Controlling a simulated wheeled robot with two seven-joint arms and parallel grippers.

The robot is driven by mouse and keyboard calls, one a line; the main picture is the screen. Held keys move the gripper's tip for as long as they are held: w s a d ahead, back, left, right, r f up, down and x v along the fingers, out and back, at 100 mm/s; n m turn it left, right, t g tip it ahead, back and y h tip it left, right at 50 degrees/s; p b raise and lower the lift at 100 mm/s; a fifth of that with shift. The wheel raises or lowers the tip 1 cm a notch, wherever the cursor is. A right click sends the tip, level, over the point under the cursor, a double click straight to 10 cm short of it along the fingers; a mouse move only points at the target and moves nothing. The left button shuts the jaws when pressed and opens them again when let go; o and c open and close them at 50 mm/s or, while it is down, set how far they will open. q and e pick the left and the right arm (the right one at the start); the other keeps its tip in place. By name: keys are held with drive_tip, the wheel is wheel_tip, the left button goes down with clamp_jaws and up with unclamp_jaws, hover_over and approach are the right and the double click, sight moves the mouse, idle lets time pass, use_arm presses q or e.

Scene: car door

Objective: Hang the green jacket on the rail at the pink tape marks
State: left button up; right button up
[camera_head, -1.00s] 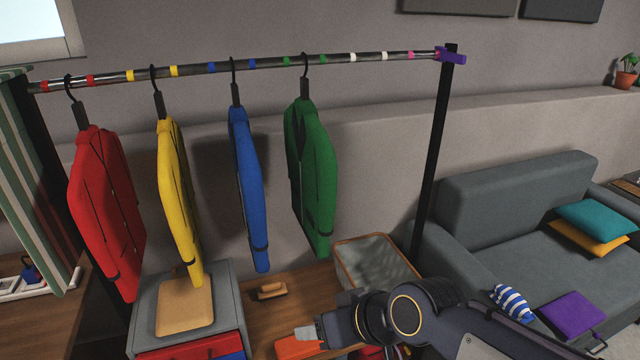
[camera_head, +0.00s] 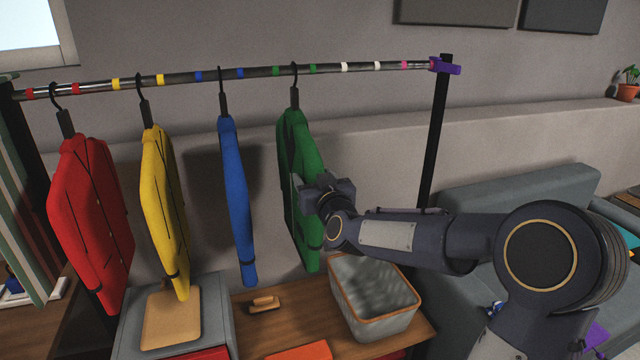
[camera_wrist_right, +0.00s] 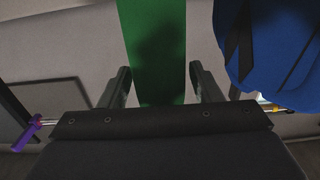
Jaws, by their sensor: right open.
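The green jacket (camera_head: 312,155) hangs by its hanger (camera_head: 295,97) from the rail (camera_head: 215,74), between the two green tape marks (camera_head: 276,71). A pink tape mark (camera_head: 405,65) is near the rail's right end, beside the purple clamp (camera_head: 445,66). My right gripper (camera_head: 303,192) is at the jacket's right side, at mid-height. In the right wrist view the open fingers (camera_wrist_right: 160,85) stand on either side of the green jacket (camera_wrist_right: 155,40), with a gap at each side. I cannot tell how deep the jacket is between them. My left gripper is out of view.
The blue jacket (camera_head: 234,200) hangs close left of the green one, then the yellow (camera_head: 165,205) and red (camera_head: 88,215) jackets. The rail is free right of the green jacket, past the white marks (camera_head: 344,67). A grey basket (camera_head: 372,328) stands below.

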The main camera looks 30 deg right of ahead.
sight(297, 165)
drive_tip(key=shift+x, duration=1.25)
clamp_jaws()
drive_tip(key=shift+r+p, duration=0.3)
drive_tip(key=shift+r, duration=0.25)
drive_tip(key=shift+f+b, duration=0.45)
drive_tip(key=shift+b, duration=0.05)
